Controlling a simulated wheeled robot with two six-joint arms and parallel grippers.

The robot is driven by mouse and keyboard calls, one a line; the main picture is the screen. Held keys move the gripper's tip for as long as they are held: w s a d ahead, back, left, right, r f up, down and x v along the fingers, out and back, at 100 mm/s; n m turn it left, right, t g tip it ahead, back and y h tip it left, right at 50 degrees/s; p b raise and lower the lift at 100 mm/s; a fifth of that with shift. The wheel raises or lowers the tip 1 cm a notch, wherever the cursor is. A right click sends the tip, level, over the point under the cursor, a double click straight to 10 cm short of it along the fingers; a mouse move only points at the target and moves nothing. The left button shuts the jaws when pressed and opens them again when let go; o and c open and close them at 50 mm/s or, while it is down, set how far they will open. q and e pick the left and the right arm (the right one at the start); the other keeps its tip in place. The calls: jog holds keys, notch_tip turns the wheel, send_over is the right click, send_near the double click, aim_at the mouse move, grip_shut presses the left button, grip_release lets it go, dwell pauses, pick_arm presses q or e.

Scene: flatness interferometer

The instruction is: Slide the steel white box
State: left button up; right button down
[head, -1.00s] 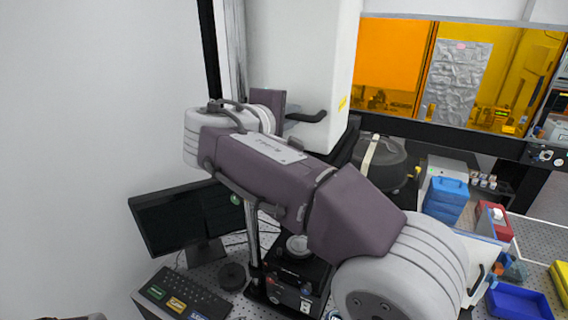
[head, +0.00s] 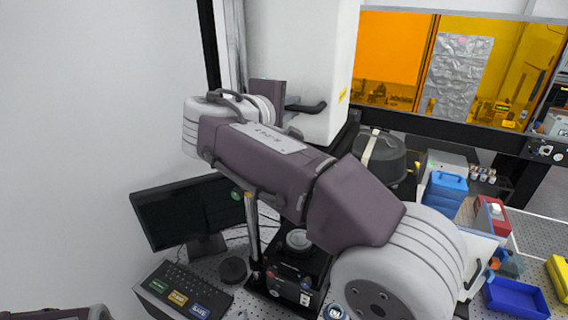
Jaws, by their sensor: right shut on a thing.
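The large white box (head: 302,50) stands upright at the top middle, beside a steel post (head: 233,45). A black handle (head: 312,107) sticks out low on its front. My right arm crosses the middle of the view from the lower right. My right gripper (head: 288,101) is at the box's lower left, shut on the black handle; its fingertips are mostly hidden behind my wrist. Only a piece of my left arm shows at the bottom left edge, and its gripper is out of view.
A monitor (head: 186,211) and a keypad with coloured labels (head: 181,291) stand at the lower left. A black instrument (head: 287,276) sits below my right arm. A dark round pot (head: 381,155), blue boxes (head: 446,187) and a blue tray (head: 516,299) are at the right.

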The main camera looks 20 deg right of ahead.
jog(key=shift+r, duration=0.55)
jog(key=c, duration=1.4)
grip_release()
jog(key=shift+c, duration=0.2)
jog(key=shift+f, duration=0.1)
jog(key=shift+s+a, duration=0.1)
jog(key=shift+a, duration=0.05)
jog(key=b+v, duration=0.2)
jog(key=v, duration=0.7)
